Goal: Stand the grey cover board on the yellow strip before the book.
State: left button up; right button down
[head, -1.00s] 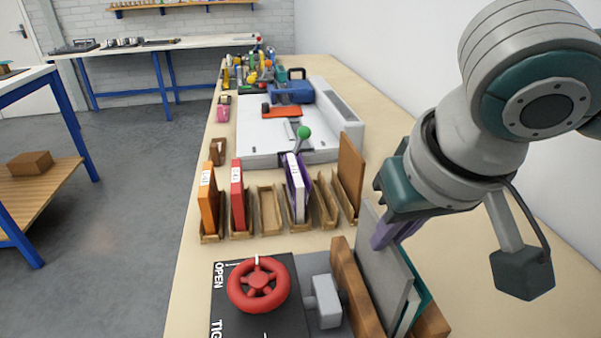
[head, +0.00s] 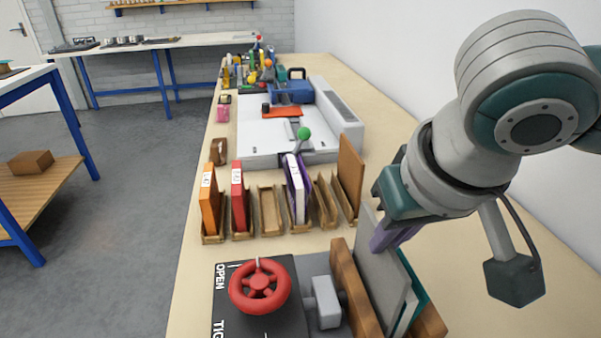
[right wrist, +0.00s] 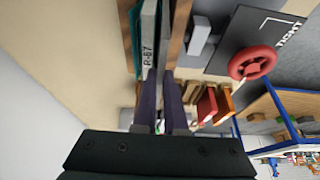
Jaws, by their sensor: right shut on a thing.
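The grey cover board (head: 380,262) stands upright at the lower right of the head view, between a wooden jaw (head: 352,285) and a teal board (head: 417,283). My right gripper (head: 388,238) is at its upper edge, its purple fingers shut on it. In the right wrist view the fingers (right wrist: 160,92) reach to the grey pieces, beside a grey spine (right wrist: 148,55) marked R-67, which looks like the book. How far down the board reaches is hidden. I cannot make out the yellow strip. My left gripper is not in view.
A red handwheel (head: 260,286) on a black plate (head: 230,325) lies left of the wooden jaw. Beyond it stand wooden slots with an orange book (head: 209,200), a red book (head: 238,197) and a purple-covered book (head: 297,190). The table at right is bare.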

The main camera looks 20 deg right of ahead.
jog(key=shift+f, duration=0.55)
jog(key=c, duration=1.2)
grip_release()
jog(key=shift+c, duration=0.2)
jog(key=shift+r, duration=0.1)
jog(key=p+v, duration=1.1)
jog(key=p, duration=0.2)
jog(key=shift+p, duration=0.4)
